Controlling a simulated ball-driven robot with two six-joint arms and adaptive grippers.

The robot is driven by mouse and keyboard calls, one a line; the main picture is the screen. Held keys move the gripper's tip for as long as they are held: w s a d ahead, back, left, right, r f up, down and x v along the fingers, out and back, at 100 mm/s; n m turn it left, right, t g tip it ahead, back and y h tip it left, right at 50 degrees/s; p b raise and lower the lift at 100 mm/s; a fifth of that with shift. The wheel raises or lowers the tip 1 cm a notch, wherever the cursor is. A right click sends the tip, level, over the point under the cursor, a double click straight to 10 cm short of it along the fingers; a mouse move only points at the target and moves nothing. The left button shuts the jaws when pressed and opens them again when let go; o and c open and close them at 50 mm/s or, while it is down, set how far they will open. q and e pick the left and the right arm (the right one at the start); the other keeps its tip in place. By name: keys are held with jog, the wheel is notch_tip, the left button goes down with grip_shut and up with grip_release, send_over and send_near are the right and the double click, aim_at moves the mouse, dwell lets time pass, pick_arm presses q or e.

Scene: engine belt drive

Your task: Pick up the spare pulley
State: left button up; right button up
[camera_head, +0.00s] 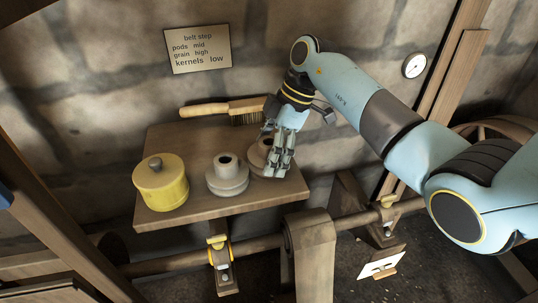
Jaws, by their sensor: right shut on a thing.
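Two pulleys stand on the small wooden shelf (178,217). The pale grey stepped pulley (228,180) is upright in the middle with a dark hole in its top hub. A browner round pulley (257,157) is just right of it, partly hidden by my right gripper (278,168). The fingers point down and are shut on this right-hand pulley, which appears still on or very close to the shelf; any gap below it cannot be told. I cannot tell from a label which pulley is the spare. My left gripper is not in view.
A yellow lidded pot (162,186) stands at the shelf's left. A wooden-handled brush (222,109) lies along the back. A belt-step sign (198,49) and a round gauge (415,66) are on the stone wall.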

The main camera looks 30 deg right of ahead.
jog(key=shift+c, duration=1.2)
jog(key=shift+w+r, duration=0.1)
